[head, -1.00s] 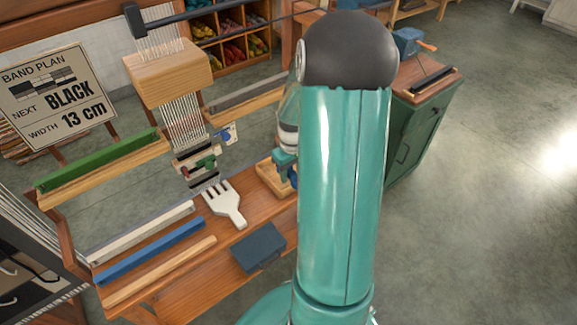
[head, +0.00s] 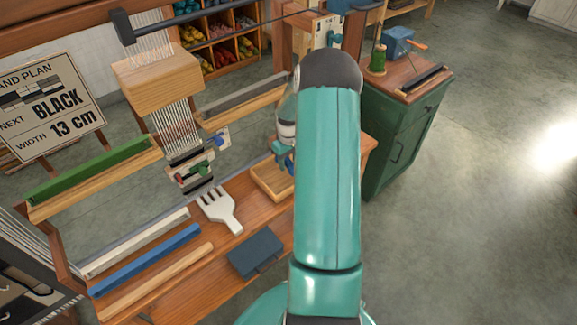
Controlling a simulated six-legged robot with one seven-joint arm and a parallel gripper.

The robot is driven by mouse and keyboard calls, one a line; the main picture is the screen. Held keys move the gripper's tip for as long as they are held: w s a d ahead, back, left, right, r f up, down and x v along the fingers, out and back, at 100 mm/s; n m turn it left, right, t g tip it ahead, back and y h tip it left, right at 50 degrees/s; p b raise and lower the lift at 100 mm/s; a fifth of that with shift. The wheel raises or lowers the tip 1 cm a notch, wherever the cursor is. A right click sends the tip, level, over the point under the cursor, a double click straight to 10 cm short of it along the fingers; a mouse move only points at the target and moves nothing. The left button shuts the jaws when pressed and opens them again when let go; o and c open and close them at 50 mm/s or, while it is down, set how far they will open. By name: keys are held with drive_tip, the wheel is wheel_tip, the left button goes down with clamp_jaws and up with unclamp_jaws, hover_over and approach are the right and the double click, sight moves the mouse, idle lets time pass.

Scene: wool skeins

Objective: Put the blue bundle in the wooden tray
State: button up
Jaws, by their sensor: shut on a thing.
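The wooden tray (head: 262,190) is a shallow box on the wooden bench, partly hidden behind my teal arm. My gripper (head: 289,164) is over the tray's far part, just left of my arm. It is shut on a small bluish thing, which looks like the blue bundle (head: 289,168). My arm covers much of the gripper, so I cannot tell whether the bundle touches the tray. The visible near-left part of the tray floor looks bare.
The loom's wooden block (head: 157,80) and hanging threads stand farther left. A green cabinet (head: 400,145) stands right, with open floor beyond.

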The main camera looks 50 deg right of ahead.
sight(289, 166)
drive_tip(key=shift+w+d+f, duration=0.35)
drive_tip(key=shift+f, duration=0.2)
drive_tip(key=shift+w+d+f, duration=0.15)
drive_tip(key=shift+f, duration=1.6)
drive_tip(key=shift+f, duration=0.1)
drive_tip(key=o, duration=1)
drive_tip(key=shift+c, duration=0.2)
